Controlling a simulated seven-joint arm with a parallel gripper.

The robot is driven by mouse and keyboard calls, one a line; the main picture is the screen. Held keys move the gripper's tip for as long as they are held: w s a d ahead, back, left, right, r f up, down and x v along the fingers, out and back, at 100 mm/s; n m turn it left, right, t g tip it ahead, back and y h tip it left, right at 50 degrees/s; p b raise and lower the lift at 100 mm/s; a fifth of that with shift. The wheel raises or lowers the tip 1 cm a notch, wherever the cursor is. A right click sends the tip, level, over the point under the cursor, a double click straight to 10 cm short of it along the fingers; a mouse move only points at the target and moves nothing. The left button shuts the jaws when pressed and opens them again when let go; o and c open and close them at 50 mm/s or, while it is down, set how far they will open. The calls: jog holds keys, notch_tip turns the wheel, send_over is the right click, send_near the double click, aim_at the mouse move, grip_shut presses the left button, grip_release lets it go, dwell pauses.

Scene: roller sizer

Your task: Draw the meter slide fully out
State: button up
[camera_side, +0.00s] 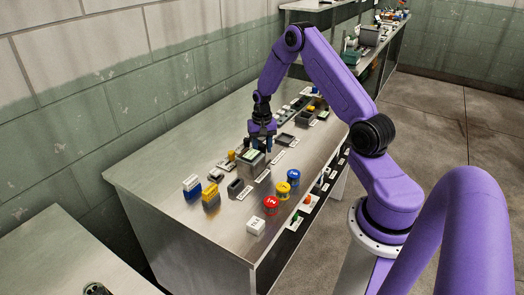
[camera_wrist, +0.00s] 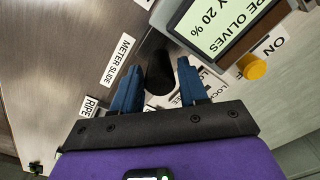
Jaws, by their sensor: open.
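The white METER SLIDE label (camera_wrist: 118,60) lies on the metal surface in the wrist view. Just right of it is a dark rounded knob or handle (camera_wrist: 158,72), apparently the meter slide's. My gripper (camera_wrist: 160,82) is open, with one blue finger on each side of this dark part. I cannot tell whether either finger touches it. In the side view my gripper (camera_side: 262,146) points down over the bench beside the small display unit (camera_side: 250,156). There the meter slide is too small and too hidden to make out, and how far it is drawn out cannot be told.
The display (camera_wrist: 215,25), reading olives and 20 %, stands close right of the fingers, with a yellow knob (camera_wrist: 252,66) and an ON label (camera_wrist: 268,46).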

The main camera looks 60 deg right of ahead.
jog(key=shift+f, duration=0.85)
grip_shut()
jog(key=shift+d, duration=3.5)
grip_release()
jog(key=shift+r, duration=0.1)
notch_tip(320, 180, up, 17)
jog(key=shift+r, duration=0.15)
